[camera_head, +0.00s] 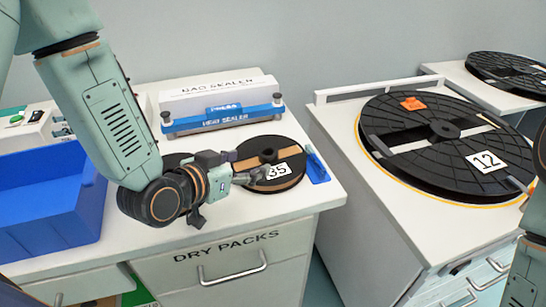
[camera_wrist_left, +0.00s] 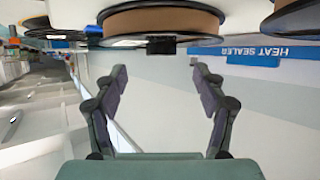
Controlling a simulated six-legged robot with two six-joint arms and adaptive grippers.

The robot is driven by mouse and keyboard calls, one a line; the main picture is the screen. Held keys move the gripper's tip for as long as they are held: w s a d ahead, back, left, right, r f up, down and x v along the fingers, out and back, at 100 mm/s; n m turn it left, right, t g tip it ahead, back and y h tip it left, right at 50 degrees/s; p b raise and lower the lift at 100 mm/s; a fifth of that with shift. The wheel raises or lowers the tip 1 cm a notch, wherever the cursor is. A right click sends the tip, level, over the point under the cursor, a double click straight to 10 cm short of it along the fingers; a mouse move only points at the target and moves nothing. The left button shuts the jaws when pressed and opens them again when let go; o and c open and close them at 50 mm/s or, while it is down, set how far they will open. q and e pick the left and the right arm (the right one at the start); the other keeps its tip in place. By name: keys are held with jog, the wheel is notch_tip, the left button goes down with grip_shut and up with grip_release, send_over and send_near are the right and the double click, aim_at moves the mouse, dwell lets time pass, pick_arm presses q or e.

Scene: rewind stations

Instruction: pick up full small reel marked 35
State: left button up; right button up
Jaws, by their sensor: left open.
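The small reel marked 35 (camera_head: 278,171) lies flat on the white dry packs counter, wound with brown tape and with a dark hub. My left gripper (camera_head: 250,178) comes in from the left, at the reel's near left edge, with its fingers toward the reel. In the left wrist view, which looks upside down, the left gripper (camera_wrist_left: 160,76) has its fingers apart with nothing between them. A brown-wound reel (camera_wrist_left: 160,22) shows just beyond the fingertips; its label is out of sight. I cannot tell if a finger touches the reel. My right gripper is out of view.
A heat sealer (camera_head: 222,110) stands behind the reel, and a blue tool (camera_head: 316,166) lies right of it. Another dark reel (camera_head: 178,160) is partly hidden behind my left arm. A blue bin (camera_head: 50,200) stands left. A large reel marked 12 (camera_head: 440,130) lies on the right counter.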

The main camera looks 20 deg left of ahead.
aim_at(272, 152)
pick_arm(q)
jog(key=shift+w+d+f, duration=0.1)
jog(key=shift+w, duration=0.1)
jog(key=shift+b+x, duration=0.75)
jog(key=shift+x, duration=2.2)
jog(key=shift+w, duration=0.15)
jog(key=shift+c, duration=1)
jog(key=shift+r, duration=0.25)
jog(key=c, duration=0.5)
jog(key=shift+f, duration=0.1)
grip_shut()
